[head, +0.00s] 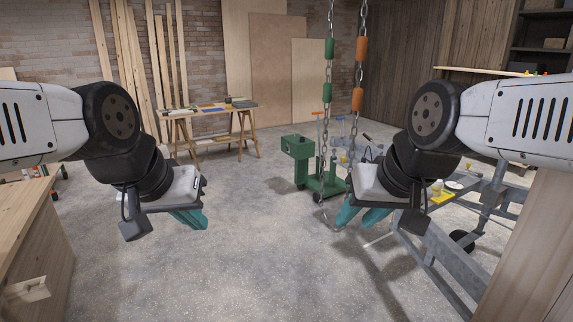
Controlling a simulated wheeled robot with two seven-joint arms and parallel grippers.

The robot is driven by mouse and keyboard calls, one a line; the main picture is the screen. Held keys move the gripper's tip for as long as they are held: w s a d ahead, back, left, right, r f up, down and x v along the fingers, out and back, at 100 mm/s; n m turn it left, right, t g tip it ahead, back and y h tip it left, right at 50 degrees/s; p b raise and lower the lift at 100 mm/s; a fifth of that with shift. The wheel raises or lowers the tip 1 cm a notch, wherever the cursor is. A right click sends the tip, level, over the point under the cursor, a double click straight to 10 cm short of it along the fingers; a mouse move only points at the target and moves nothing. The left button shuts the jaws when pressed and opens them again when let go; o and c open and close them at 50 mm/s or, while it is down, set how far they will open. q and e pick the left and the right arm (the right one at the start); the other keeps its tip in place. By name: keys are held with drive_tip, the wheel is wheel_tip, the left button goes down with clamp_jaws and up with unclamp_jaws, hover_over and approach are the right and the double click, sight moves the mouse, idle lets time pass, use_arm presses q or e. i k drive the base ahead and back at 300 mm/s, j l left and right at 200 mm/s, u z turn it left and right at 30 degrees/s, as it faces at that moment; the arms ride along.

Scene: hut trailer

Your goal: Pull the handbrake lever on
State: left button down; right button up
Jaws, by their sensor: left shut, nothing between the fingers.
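The grey metal trailer frame (435,262) stands at the right, partly behind my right arm. I cannot pick out the handbrake lever with certainty; small parts near the frame are too small to tell or hidden by my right arm. My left gripper (190,218) has teal fingers, is shut and empty, and hangs over bare floor left of centre. My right gripper (352,222) has its teal fingers apart with nothing seen between them. In the picture it lies just left of the trailer frame; I cannot tell whether it touches anything.
A chain (325,140) with green and orange sleeves hangs in front of a green machine (297,146). A wooden cabinet (30,235) stands at left and a wooden panel (535,255) at right. A trestle table (212,111) is at the back. The middle floor is clear.

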sight(364, 135)
drive_tip(key=i+j, duration=0.2)
drive_tip(key=i, duration=0.5)
drive_tip(key=i+j, duration=0.2)
drive_tip(key=i, duration=0.5)
drive_tip(key=i+j+u, duration=0.1)
drive_tip(key=i, duration=0.6)
drive_tip(key=i+z, duration=0.15)
drive_tip(key=i, duration=0.45)
drive_tip(key=i+j+z, duration=0.15)
drive_tip(key=i, duration=0.4)
drive_tip(key=i+z, duration=0.8)
drive_tip(key=i+l+u, duration=0.25)
drive_tip(key=i+l, duration=0.25)
drive_tip(key=i, duration=0.25)
drive_tip(key=i+l+u, duration=0.3)
drive_tip(key=i+l, duration=0.3)
drive_tip(key=i, duration=0.15)
